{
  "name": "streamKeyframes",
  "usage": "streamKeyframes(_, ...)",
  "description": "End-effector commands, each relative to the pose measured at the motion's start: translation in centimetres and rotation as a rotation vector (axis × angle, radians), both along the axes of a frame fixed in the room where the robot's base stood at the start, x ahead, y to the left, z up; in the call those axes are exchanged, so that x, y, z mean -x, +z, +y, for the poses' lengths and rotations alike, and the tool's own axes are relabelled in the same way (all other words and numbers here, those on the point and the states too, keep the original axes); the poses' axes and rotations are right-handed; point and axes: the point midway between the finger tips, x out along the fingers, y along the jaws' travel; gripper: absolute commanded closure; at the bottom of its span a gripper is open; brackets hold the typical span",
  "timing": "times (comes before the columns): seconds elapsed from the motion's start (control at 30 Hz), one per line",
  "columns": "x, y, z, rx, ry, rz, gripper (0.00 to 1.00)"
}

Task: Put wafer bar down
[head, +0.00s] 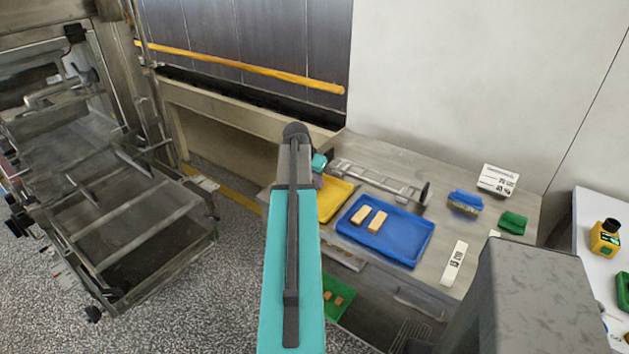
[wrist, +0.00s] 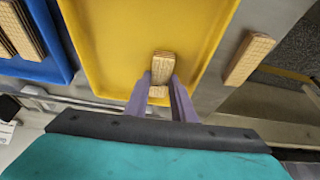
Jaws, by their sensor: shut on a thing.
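In the wrist view my gripper (wrist: 161,82) is shut on a tan wafer bar (wrist: 162,65), held between its two purple fingers. The bar is over the yellow tray (wrist: 105,25); I cannot tell whether it touches the tray floor. In the head view the yellow tray (head: 333,203) is partly covered by my arm, which also hides my gripper and the held bar. A second wafer bar (wrist: 248,58) lies outside the yellow tray on the right in the wrist view. Wafer bars (head: 377,221) lie side by side in the blue tray (head: 400,246).
The trays stand on a steel table (head: 470,225). A conveyor-like metal rack (head: 375,182) lies behind the blue tray. A green tray (head: 340,298) is below.

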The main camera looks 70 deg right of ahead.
Motion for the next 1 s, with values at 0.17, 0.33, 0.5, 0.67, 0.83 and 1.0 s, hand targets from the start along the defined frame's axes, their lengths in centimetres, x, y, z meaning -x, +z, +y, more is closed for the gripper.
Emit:
streamKeyframes(0.17,0.01,-0.02,0.00,0.000,0.000,0.000,0.90)
streamKeyframes(0.33,0.02,-0.39,0.00,0.000,0.000,0.000,0.90)
streamKeyframes(0.5,0.03,-0.29,0.00,0.000,0.000,0.001,0.59)
streamKeyframes(0.67,0.03,-0.29,0.00,0.000,0.000,0.001,0.59)
streamKeyframes(0.83,0.04,-0.06,-0.02,0.000,-0.001,0.000,0.59)
streamKeyframes(1.0,0.00,0.54,0.22,0.000,-0.001,0.000,0.59)
